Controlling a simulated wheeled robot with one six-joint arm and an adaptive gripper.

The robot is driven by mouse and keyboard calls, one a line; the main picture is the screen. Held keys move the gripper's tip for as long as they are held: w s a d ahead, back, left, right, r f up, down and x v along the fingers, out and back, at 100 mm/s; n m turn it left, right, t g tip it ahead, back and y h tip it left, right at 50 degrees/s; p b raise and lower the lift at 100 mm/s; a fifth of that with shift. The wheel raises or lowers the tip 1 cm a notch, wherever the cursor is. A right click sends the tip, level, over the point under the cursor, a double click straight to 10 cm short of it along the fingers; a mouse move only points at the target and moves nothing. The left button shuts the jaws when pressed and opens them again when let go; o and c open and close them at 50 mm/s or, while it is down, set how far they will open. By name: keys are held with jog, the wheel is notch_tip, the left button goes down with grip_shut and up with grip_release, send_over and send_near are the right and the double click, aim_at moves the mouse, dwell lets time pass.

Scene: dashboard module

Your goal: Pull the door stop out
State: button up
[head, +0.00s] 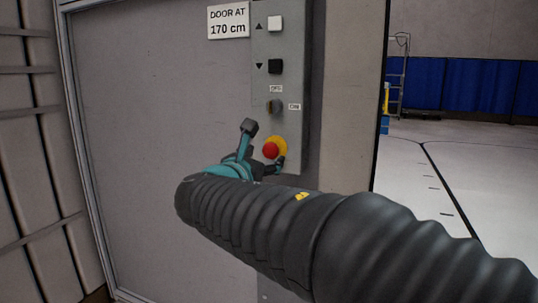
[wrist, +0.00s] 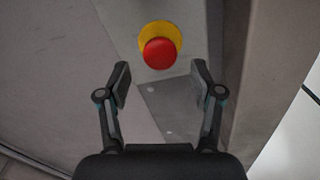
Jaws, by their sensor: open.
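The door stop is a red round button (head: 270,150) on a yellow base (head: 281,144), low on the grey control panel (head: 290,60). In the wrist view the red button (wrist: 160,54) and its yellow base (wrist: 147,30) show just beyond the fingertips, near the middle. My gripper (head: 265,144) is in front of the button, with its fingers spread to either side of it. It is open and empty; in the wrist view my gripper (wrist: 161,78) has a wide gap between its fingertips. I see no contact with the button.
Above the button are a dark knob (head: 274,106), a black button (head: 275,66) and a white button (head: 275,22). A sign (head: 228,21) reads "DOOR AT 170 cm". A grey wall panel (head: 150,110) stands left. Open floor (head: 455,165) lies right.

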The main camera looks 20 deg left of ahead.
jog(key=s, duration=0.8)
jog(key=shift+a, duration=0.3)
jog(key=shift+m, duration=0.3)
